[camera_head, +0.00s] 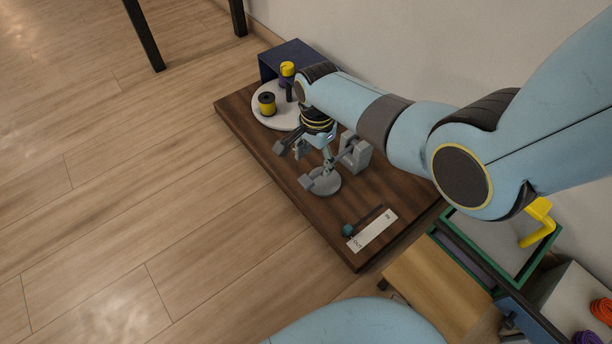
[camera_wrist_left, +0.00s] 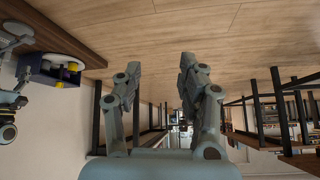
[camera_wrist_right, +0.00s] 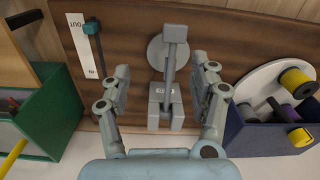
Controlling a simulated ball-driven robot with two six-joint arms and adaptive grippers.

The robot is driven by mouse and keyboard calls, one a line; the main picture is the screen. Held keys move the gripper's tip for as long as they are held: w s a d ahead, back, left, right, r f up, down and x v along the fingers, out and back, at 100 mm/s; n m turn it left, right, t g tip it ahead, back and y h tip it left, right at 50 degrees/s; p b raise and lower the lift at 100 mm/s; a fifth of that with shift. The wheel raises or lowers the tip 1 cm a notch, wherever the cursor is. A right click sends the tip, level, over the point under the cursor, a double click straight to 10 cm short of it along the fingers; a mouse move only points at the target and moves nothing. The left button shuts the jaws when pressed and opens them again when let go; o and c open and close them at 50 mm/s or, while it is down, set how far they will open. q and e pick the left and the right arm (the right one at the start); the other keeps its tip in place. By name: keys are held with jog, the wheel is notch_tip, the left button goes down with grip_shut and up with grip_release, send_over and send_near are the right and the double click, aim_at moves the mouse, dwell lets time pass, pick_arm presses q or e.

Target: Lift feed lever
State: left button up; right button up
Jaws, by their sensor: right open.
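A grey lever (camera_wrist_right: 170,68) with a bar handle rises from a grey block with a small label, too small to read, over a round grey disc. In the head view the lever's handle (camera_head: 306,183) sits low above the disc. My right gripper (camera_head: 303,156) is open and above this device. In the right wrist view my right gripper (camera_wrist_right: 161,68) has one finger on each side of the lever, with gaps, not closed on it. My left gripper (camera_wrist_left: 160,67) is open and empty, away from the board over the floor; it does not show in the head view.
The dark wooden board (camera_head: 250,128) carries a white round plate (camera_head: 262,115) with spools, beside a dark blue box (camera_head: 290,52). A teal-knobbed slider (camera_head: 348,229) lies by an IN/OUT label. A green-framed bin (camera_head: 550,238) stands at right. Floor at left is clear.

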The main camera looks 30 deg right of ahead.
aim_at(308, 179)
jog(key=w+f+b, duration=0.1)
jog(key=w+f+m+b, duration=0.1)
jog(key=f+b, duration=0.1)
jog(key=shift+w+a, duration=0.15)
jog(key=shift+w, duration=0.05)
notch_tip(308, 179, down, 3)
jog(key=shift+r+b, duration=0.15)
jog(key=shift+b, duration=0.9)
pick_arm(q)
jog(key=w+d+r+m+t+h+b, duration=0.1)
jog(key=w+d+r+t+h, duration=0.1)
jog(key=w+r+t, duration=0.85)
pick_arm(e)
jog(key=shift+f, duration=0.75)
jog(key=shift+f+b, duration=0.65)
jog(key=shift+f, duration=0.25)
jog(key=shift+f+b, duration=0.55)
jog(key=shift+f, duration=0.15)
pick_arm(q)
notch_tip(308, 179, up, 17)
jog(key=d+m+t+h, duration=0.2)
jog(key=m+t+h, duration=0.1)
jog(key=t, duration=0.4)
jog(key=shift+f+h, duration=0.2)
jog(key=shift+h, duration=0.2)
jog(key=shift+d, duration=0.1)
